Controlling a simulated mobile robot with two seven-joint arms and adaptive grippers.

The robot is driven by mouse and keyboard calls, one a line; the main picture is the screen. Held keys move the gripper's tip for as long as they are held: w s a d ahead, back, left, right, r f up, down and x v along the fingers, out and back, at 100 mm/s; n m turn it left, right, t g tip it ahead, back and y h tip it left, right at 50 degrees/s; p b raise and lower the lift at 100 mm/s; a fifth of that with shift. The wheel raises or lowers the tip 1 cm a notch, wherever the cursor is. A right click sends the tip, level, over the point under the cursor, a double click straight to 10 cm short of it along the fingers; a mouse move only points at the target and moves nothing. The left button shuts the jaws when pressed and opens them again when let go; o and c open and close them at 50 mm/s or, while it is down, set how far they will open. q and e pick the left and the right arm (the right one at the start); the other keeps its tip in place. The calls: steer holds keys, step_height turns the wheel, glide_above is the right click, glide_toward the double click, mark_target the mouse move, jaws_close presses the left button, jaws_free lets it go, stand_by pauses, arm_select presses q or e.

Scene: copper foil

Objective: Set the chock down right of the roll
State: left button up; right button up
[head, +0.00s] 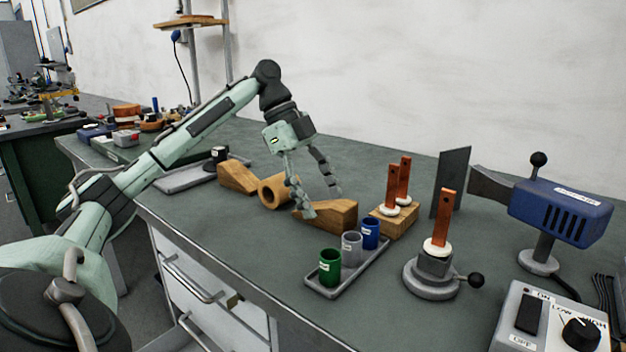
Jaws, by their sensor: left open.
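The roll (273,193), a tan hollow cylinder lying on its side, rests on the dark green bench top. A wooden wedge-shaped chock (338,215) sits on the bench to the right of the roll, with a clear gap at its thick end side. A second wooden chock (237,178) sits just left of the roll, close to it. My left gripper (322,203) is open and points down over the right chock. One finger overlaps the chock's thin left end and the other is behind it; whether they touch it cannot be told. My right gripper is not in view.
A wooden block (400,222) with copper strips stands right of the chock. A tray (350,284) with green, grey and blue cups lies in front. A clamp stand (431,283), a blue heat tool (562,211) and a control box (550,318) stand right. Front-left bench surface is clear.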

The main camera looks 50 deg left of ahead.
arm_select(q)
steer(key=p+v, duration=0.1)
steer(key=v, duration=0.4)
steer(key=shift+w+d+r, duration=0.1)
steer(key=shift+r, duration=0.05)
steer(key=p+v, duration=0.1)
steer(key=v, duration=0.5)
steer(key=shift+a+r, duration=0.2)
steer(key=shift+a, duration=0.05)
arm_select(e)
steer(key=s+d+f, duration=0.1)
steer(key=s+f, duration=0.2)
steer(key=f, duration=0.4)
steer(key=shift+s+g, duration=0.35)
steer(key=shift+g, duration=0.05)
